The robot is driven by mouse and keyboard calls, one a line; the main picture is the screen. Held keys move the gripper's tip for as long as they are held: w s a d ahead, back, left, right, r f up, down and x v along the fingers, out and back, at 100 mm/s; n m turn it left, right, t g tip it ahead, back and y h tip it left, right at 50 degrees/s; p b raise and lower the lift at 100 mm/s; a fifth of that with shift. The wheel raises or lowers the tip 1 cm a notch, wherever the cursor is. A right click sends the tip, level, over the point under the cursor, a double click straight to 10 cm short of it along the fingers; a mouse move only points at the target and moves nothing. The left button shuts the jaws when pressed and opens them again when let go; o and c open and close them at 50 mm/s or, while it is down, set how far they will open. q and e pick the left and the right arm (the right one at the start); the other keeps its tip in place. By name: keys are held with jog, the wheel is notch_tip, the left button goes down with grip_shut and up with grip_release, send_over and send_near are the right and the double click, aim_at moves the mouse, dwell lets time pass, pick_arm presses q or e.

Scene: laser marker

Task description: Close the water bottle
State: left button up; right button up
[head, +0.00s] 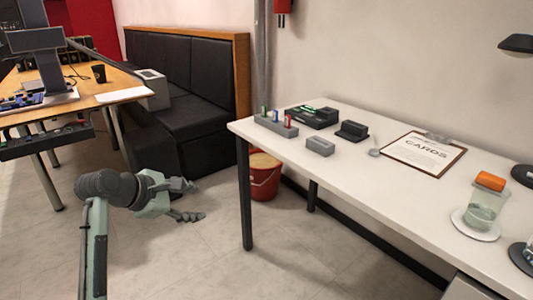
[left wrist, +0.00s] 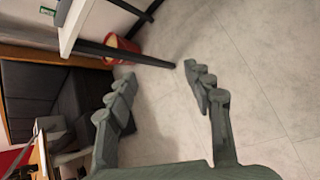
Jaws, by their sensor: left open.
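The water bottle (head: 481,214) is a clear, greenish container standing upright on a round white coaster (head: 463,226) at the right of the white table. Its orange cap (head: 490,181) sits at the top, looking slightly tilted; I cannot tell how it is seated. My left gripper (head: 198,201) is open and empty, over the floor left of the table and far from the bottle. In the left wrist view its two fingers (left wrist: 156,78) are spread with only floor between them. My right gripper is not in view.
The white table (head: 350,178) also holds a clipboard (head: 425,153), a grey block (head: 320,146), a stapler-like black item (head: 351,131) and a rack with coloured items (head: 276,124). A red bucket (head: 264,180) stands under its left end. A dark bench (head: 190,80) lies behind.

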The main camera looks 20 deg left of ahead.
pick_arm(q)
jog(key=s+d+f+m+g+y, duration=0.1)
jog(key=s+d+f+m+g, duration=0.1)
jog(key=f+m, duration=0.35)
jog(key=s+d+f+m+g, duration=0.1)
jog(key=f+m, duration=0.2)
jog(key=f, duration=0.6)
jog(key=s+d+f+m+g+y, duration=0.1)
jog(key=s+d+f+m, duration=0.3)
jog(key=s+f+m, duration=0.4)
jog(key=s+d+f+m+g+y, duration=0.1)
jog(key=s+d+f+m, duration=0.3)
jog(key=s+f+m, duration=0.4)
notch_tip(320, 180, down, 4)
jog(key=shift+s+d+m+g, duration=0.25)
jog(key=shift+s+m+g, duration=0.1)
jog(key=shift+m+g, duration=0.6)
jog(key=shift+c, duration=0.3)
